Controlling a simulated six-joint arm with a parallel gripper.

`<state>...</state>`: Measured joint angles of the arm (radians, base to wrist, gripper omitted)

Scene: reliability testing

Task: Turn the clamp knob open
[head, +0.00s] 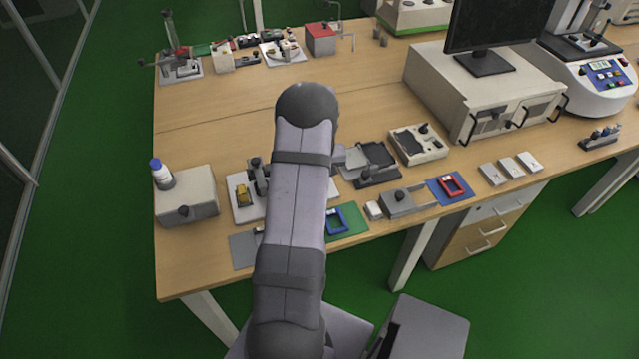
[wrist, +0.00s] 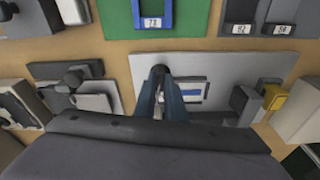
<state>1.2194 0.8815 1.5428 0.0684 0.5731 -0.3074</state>
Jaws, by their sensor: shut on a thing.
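The clamp knob (wrist: 159,70) is a small dark knob on a light grey fixture plate (wrist: 215,65) in the wrist view. My gripper (wrist: 160,82) has its two blue-grey fingers closed around the knob, one on each side. Right beside the fingers on the plate is a piece with a white and blue label (wrist: 191,91). In the head view my arm hides the knob and the gripper; the left part of the plate (head: 241,213) shows.
A yellow block (head: 243,194) and a dark upright post (head: 257,176) stand on the plate. A blue frame (head: 336,221) lies on a green mat (head: 352,228).

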